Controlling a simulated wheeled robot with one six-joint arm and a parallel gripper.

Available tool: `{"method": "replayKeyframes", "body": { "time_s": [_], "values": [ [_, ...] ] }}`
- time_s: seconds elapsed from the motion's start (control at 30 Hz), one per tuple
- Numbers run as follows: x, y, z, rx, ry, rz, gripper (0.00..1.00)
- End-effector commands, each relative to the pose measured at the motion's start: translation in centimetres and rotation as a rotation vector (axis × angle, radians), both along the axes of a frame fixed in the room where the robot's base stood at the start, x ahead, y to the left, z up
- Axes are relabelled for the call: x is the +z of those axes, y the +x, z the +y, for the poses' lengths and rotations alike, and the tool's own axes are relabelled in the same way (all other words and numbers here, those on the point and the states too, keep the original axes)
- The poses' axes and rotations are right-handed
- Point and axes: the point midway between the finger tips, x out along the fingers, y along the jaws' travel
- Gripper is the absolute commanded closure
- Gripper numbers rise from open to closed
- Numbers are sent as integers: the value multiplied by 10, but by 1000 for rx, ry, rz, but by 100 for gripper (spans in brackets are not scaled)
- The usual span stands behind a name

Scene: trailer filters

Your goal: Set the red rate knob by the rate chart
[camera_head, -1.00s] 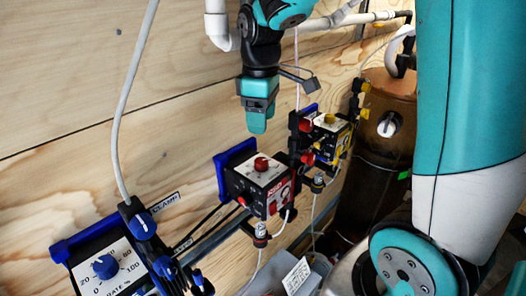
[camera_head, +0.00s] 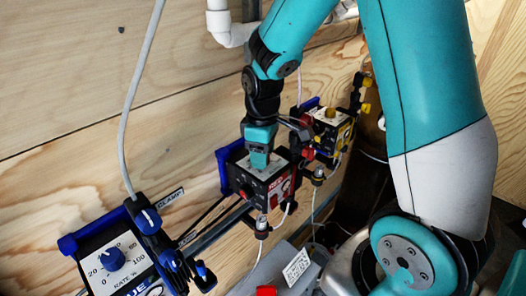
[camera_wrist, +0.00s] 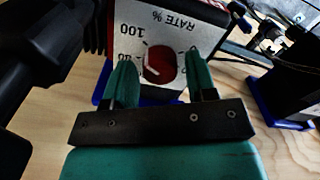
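The red rate knob (camera_wrist: 160,64) sits on a white "RATE %" dial face (camera_wrist: 128,45), which appears upside down in the wrist view. A light mark shows at the knob's lower left. My gripper (camera_wrist: 160,78) is open, with one teal finger on each side of the knob and a gap visible on both sides. In the head view my gripper (camera_head: 259,160) points down at the top of the red box (camera_head: 262,189), hiding the knob there. I cannot make out a rate chart.
A blue-trimmed box with a blue knob (camera_head: 111,259) is at the lower left, and a yellow box (camera_head: 330,125) stands behind the red one. Cables and tubing hang around them. A white label (camera_head: 297,266) lies on a grey surface in front.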

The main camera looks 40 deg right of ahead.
Motion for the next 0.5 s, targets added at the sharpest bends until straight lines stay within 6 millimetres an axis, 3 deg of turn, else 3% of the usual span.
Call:
{"method": "replayKeyframes", "body": {
  "time_s": [0.03, 0.17, 0.5],
  "values": [
    [0, 0, 0, 0, 0, 0, 61],
    [0, 0, 0, 0, 0, 0, 89],
    [0, 0, 0, -136, 0, 0, 89]
  ]
}}
